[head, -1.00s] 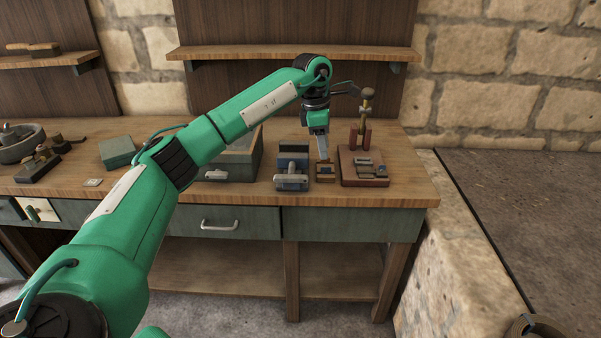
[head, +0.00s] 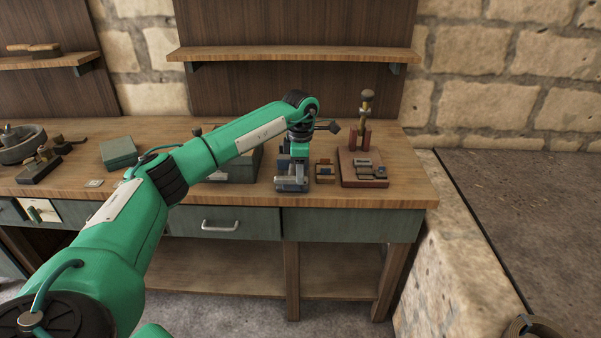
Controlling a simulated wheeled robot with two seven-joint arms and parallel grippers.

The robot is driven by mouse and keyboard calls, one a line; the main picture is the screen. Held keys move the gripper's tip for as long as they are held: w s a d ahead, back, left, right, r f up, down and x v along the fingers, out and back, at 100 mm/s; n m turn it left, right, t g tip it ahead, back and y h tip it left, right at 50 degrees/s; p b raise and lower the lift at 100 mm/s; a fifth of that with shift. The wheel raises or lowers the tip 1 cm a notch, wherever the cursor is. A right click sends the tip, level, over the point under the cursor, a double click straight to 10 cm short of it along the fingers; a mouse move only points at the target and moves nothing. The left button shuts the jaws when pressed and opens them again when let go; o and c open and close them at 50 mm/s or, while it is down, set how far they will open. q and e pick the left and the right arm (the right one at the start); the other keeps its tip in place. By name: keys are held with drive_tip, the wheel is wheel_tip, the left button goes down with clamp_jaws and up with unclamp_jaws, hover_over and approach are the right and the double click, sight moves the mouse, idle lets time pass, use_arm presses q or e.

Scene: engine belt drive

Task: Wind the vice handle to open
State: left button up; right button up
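The vice (head: 283,161) is a small blue-grey block with a pale metal front, standing near the front edge of the workbench. A grey bar across its front (head: 290,186) looks like the handle. My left arm reaches in from the left. My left gripper (head: 299,174) points down right over the vice and covers much of it. Its fingers are small and merge with the metal, so I cannot tell whether they are open or touch the handle. My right gripper is out of view.
Right of the vice are a small wooden tray (head: 325,178) and a red-brown base (head: 377,183) with an upright brass-topped post (head: 366,103) behind it. A grey-green box (head: 245,166) stands left of the vice, partly behind my arm. A shelf (head: 300,54) hangs above.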

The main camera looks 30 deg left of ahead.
use_arm(q)
drive_tip(key=shift+f, duration=0.7)
clamp_jaws()
